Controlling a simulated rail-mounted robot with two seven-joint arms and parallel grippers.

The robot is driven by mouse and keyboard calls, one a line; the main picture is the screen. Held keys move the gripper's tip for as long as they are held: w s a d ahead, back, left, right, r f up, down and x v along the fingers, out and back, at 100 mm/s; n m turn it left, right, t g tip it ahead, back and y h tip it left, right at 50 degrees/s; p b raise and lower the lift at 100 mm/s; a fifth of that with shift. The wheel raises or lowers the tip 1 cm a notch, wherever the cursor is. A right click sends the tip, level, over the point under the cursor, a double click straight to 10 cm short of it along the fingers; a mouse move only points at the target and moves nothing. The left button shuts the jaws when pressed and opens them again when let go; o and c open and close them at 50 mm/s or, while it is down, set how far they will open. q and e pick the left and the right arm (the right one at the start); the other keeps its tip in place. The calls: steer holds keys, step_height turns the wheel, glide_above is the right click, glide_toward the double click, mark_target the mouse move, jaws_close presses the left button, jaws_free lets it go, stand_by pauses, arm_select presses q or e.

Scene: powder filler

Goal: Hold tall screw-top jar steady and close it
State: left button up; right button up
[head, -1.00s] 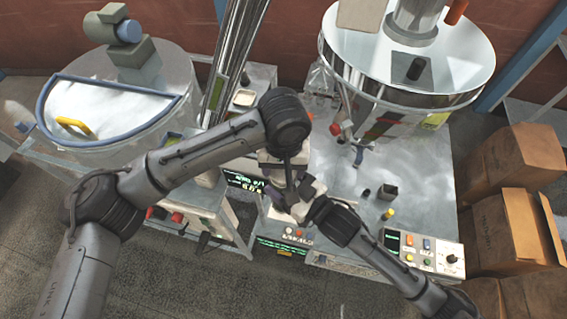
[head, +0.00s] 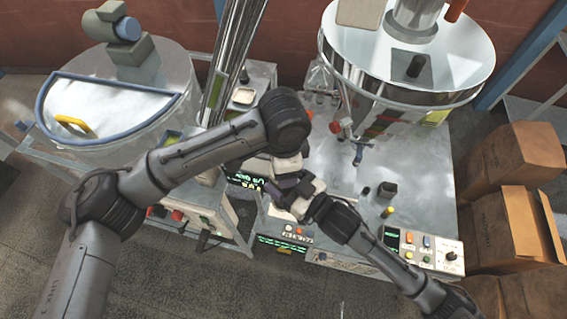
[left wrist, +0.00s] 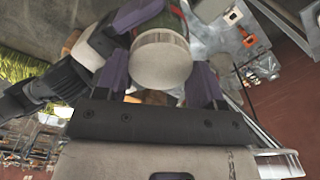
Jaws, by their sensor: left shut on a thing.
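The tall screw-top jar (left wrist: 178,14) shows in the left wrist view, with its round pale lid (left wrist: 160,62) facing the camera. A strip of red and green shows on the body beyond it. My left gripper (left wrist: 162,82) has one purple finger on each side of the lid and is shut on it. My right gripper (left wrist: 138,14) has a purple finger close beside the jar's body; its other finger is hidden, so its grip is unclear. In the head view my right gripper (head: 293,192) is at the front of the metal bench, and my left arm hides the jar and left gripper.
The metal bench (head: 335,205) carries a control panel (head: 425,250), a small dark block (head: 387,190) and a yellow-topped piece (head: 387,212). A big steel hopper (head: 405,65) stands behind. Cardboard boxes (head: 505,220) are at the right, a round vat (head: 120,95) at the left.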

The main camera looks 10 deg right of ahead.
arm_select(q)
steer(key=m, duration=2)
steer(key=shift+s+m, duration=0.1)
steer(key=shift+m, duration=0.2)
steer(key=o, duration=0.9)
steer(key=shift+o, duration=0.2)
steer(key=shift+s+d, duration=0.1)
steer(key=shift+d, duration=0.05)
step_height(320, 180, up, 12)
steer(key=shift+a, duration=0.25)
